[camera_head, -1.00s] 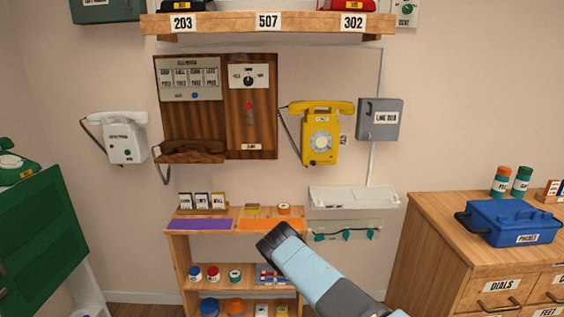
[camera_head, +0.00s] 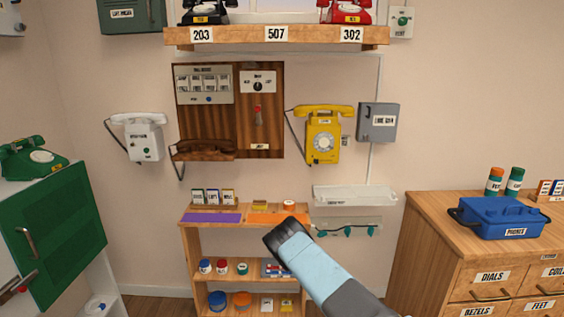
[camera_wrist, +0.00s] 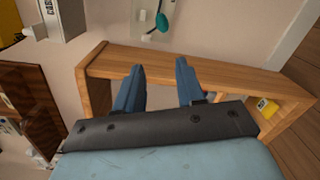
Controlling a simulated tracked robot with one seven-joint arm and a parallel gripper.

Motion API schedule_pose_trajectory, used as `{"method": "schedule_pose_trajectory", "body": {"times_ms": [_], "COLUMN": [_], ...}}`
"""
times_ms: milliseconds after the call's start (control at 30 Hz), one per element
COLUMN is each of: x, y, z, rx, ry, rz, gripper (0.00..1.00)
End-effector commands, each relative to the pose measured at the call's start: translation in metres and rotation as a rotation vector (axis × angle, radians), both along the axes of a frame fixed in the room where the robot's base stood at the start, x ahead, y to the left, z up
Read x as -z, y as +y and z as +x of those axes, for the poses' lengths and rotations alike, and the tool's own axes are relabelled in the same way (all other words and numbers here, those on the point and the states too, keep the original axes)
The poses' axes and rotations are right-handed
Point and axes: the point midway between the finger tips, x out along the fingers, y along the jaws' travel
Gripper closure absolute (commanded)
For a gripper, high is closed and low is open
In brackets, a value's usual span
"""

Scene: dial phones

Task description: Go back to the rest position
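My gripper (camera_wrist: 158,88) shows in the wrist view with its two blue fingers apart and nothing between them, so it is open and empty. In the head view my gripper (camera_head: 272,236) is a dark end on my light blue arm, in front of the small wooden shelf unit (camera_head: 190,240). From there its fingers cannot be made out. In the wrist view the shelf unit's side (camera_wrist: 215,78) lies beyond the fingers. I cannot tell the gap between them.
A yellow phone (camera_head: 322,135), a white phone (camera_head: 142,137) and a wooden panel (camera_head: 258,140) hang on the wall. A dresser (camera_head: 440,240) with a blue toolbox (camera_head: 505,218) stands right. A green cabinet door (camera_head: 60,235) stands left. The floor between shelf and dresser is partly hidden.

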Motion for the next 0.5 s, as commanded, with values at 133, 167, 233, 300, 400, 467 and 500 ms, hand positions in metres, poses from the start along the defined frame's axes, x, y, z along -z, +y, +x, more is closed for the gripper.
{"method": "schedule_pose_trajectory", "body": {"times_ms": [133,167,233,300,400,467,500], "x": [-0.018,-0.023,-0.033,-0.046,-0.070,-0.087,-0.098], "y": [-0.002,-0.002,-0.004,-0.005,-0.006,-0.008,-0.010], "z": [0.010,0.012,0.017,0.022,0.031,0.036,0.039], "rx": [0.033,0.040,0.059,0.080,0.117,0.144,0.160], "ry": [0.017,0.021,0.032,0.046,0.069,0.086,0.095], "rz": [0.055,0.068,0.101,0.139,0.214,0.265,0.299], "gripper": [0.62,0.62,0.62,0.62,0.62,0.62,0.62]}}
